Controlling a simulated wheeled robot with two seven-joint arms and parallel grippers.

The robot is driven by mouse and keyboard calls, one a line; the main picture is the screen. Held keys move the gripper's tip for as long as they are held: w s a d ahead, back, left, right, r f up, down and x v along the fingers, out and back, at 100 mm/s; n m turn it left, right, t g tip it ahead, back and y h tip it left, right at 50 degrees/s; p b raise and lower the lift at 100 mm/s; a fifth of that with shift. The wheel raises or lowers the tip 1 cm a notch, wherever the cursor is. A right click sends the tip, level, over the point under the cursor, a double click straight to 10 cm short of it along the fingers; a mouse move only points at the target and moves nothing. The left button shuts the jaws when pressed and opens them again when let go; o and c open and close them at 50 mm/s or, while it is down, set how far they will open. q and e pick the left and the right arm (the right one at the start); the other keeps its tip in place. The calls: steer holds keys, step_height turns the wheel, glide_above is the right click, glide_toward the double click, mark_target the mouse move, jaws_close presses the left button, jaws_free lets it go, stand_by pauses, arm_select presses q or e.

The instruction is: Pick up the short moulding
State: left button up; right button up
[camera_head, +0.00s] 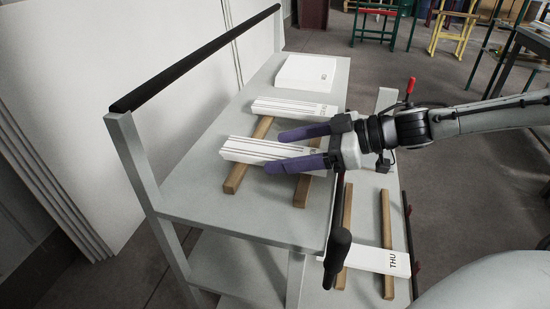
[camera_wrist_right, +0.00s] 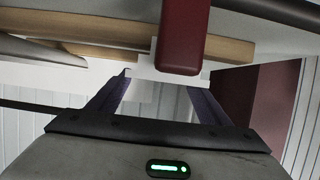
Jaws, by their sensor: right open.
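My right gripper (camera_head: 278,152) is open, its two purple fingers pointing left over the near white grooved moulding (camera_head: 237,149). The fingers lie on either side of that moulding's right end in the head view; contact cannot be told. The moulding lies across two wooden strips (camera_head: 238,174) on the grey cart top. A second white grooved moulding (camera_head: 295,109), with a printed label, lies just behind it. I cannot tell which one is the short moulding. In the right wrist view the open fingers (camera_wrist_right: 158,82) show with a pale piece (camera_wrist_right: 143,74) near their tips. My left gripper is not in view.
A white block (camera_head: 305,72) lies at the back of the grey cart top (camera_head: 190,190). A black rail (camera_head: 200,57) runs along its left side. A white board marked THU (camera_head: 375,260) lies on wooden strips (camera_head: 387,225) to the right. A dark red block (camera_wrist_right: 183,38) shows in the wrist view.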

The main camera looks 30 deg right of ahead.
mark_target(275, 151)
steer(key=shift+w+a+f+b, duration=0.4)
steer(key=shift+w+f+b, duration=0.1)
steer(key=shift+f+b, duration=0.1)
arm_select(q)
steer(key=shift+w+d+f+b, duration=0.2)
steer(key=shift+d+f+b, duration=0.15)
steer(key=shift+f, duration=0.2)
arm_select(e)
steer(key=shift+w+a, duration=0.4)
steer(key=shift+w, duration=0.1)
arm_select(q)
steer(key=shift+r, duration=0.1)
arm_select(e)
steer(key=shift+r, duration=0.1)
steer(key=shift+r, duration=0.1)
steer(key=c, duration=1.5)
